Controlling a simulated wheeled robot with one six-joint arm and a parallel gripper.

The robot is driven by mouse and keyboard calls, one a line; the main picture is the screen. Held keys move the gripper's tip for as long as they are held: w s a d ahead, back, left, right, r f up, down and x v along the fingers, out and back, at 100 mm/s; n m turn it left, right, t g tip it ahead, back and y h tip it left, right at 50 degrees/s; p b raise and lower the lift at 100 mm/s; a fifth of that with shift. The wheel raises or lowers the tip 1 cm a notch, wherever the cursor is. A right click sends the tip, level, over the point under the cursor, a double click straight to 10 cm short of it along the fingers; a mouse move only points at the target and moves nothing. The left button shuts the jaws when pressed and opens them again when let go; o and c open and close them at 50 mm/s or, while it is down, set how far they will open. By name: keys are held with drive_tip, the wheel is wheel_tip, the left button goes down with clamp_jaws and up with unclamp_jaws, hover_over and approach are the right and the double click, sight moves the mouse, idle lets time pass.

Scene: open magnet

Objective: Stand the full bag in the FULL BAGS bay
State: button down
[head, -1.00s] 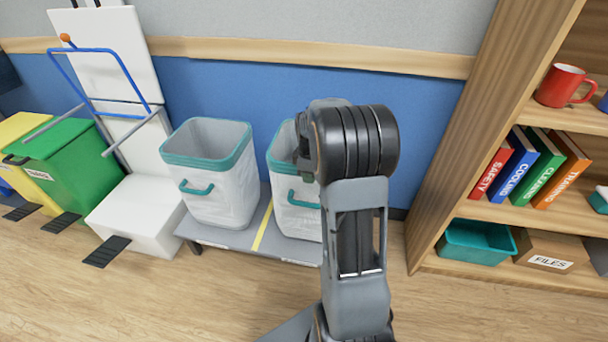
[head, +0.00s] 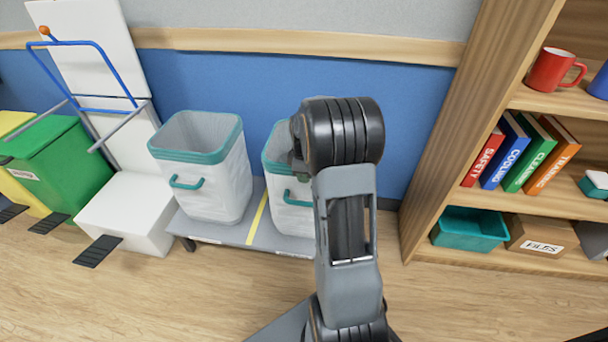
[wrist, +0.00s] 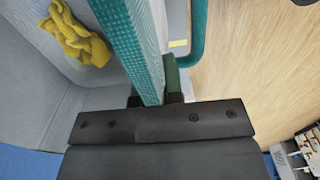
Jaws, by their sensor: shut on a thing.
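Two white bags with teal rims and teal handles stand side by side on a low grey platform (head: 232,231). The left bag (head: 215,190) is upright, with a yellow strip between it and the right bag (head: 290,212). My arm hides much of the right bag. In the wrist view my gripper (wrist: 155,98) is shut on a teal rim (wrist: 133,45), with one finger on each side. A crumpled yellow thing (wrist: 78,38) lies inside that grey-lined bag. Labels on the platform's front edge are too small to read.
A white pedal bin (head: 130,205) and a green bin (head: 65,165) stand to the left, with a blue-framed holder above the white one. A wooden shelf (head: 430,170) with books and a red mug (head: 553,70) stands to the right. The floor in front is clear.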

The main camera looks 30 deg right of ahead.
drive_tip(key=c, duration=1.3)
unclamp_jaws()
drive_tip(key=shift+o, duration=0.2)
wheel_tip(320, 180, up, 12)
drive_tip(key=p, duration=0.4)
drive_tip(key=shift+a, duration=0.1)
drive_tip(key=s+a+r+m+t, duration=0.2)
drive_tip(key=s+a+m, duration=0.7)
drive_tip(key=s+a, duration=0.7)
drive_tip(key=a, duration=0.2)
drive_tip(key=shift+a+t, duration=0.3)
drive_tip(key=shift+t, duration=0.1)
